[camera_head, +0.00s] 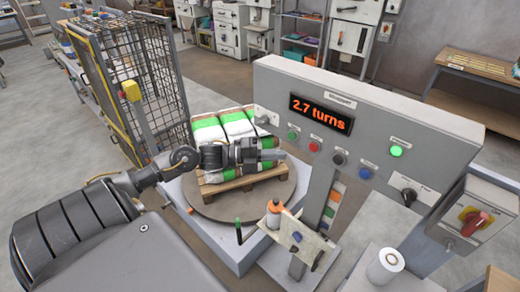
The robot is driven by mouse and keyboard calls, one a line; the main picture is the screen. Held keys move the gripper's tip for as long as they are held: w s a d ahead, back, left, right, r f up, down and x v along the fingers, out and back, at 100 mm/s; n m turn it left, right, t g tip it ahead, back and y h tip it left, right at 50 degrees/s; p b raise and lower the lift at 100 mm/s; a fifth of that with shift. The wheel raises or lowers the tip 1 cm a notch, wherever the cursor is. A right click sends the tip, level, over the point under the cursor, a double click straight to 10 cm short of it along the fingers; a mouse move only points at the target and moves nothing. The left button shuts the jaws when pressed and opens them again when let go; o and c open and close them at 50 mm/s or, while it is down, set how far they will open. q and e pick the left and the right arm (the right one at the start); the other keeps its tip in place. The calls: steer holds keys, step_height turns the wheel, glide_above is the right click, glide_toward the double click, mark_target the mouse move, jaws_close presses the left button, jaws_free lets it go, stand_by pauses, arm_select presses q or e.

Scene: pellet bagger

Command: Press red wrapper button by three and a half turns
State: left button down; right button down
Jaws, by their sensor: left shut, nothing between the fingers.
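The grey wrapper control panel (375,120) stands at the right, with an orange display (321,114) reading "2.7 turns". The red button (314,146) is in the panel's lower row, between a green button (292,135) and a dark button (338,159). My left gripper (281,156) is shut and empty. In the picture it is just left of and below the green button, apart from the red button. Its depth from the panel is hard to tell. My right gripper is not in view.
A pallet with white and green bags (226,124) stands on the round turntable (285,190) behind my left gripper. A wire mesh fence (130,75) is at the left. A blue button (365,173), a lit green lamp (396,151) and a red-yellow switch (473,220) are further right.

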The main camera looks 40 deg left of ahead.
arm_select(q)
steer(key=b+v, duration=0.1)
steer(key=v, duration=0.3)
steer(key=shift+w+a+f, duration=0.1)
stand_by(0.6)
